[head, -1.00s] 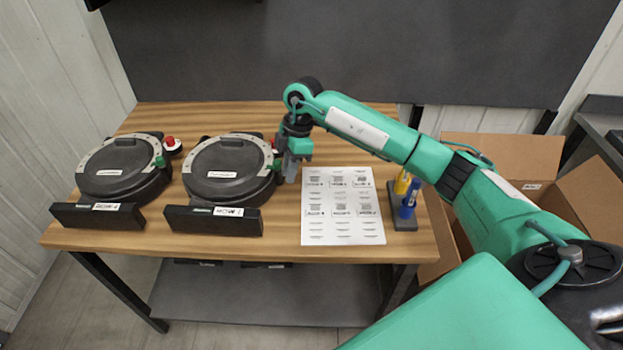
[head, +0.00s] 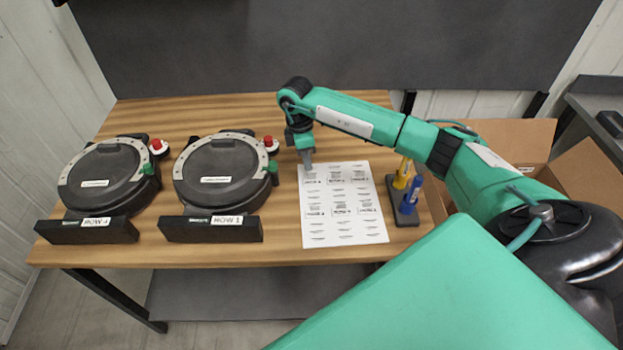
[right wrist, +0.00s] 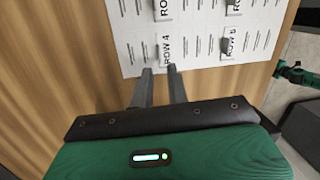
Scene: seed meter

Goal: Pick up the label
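The white label sheet (head: 343,228) lies on the wooden table and carries several small printed labels. My right gripper (head: 308,164) points down at the sheet's far left corner in the head view. In the right wrist view its two fingers (right wrist: 160,70) are apart with nothing held between them. The label reading ROW 4 (right wrist: 166,48) lies just beyond the fingertips, close to the right finger. The label reading ROW 5 (right wrist: 227,46) is to its right. I cannot tell whether the fingertips touch the sheet. My left gripper is not in view.
Two round black seed meters (head: 106,177) (head: 222,172) stand left of the sheet, with black label bars (head: 86,230) (head: 211,228) in front. A dark holder (head: 403,205) with a yellow and a blue marker stands right of the sheet. An open cardboard box (head: 510,135) is farther right.

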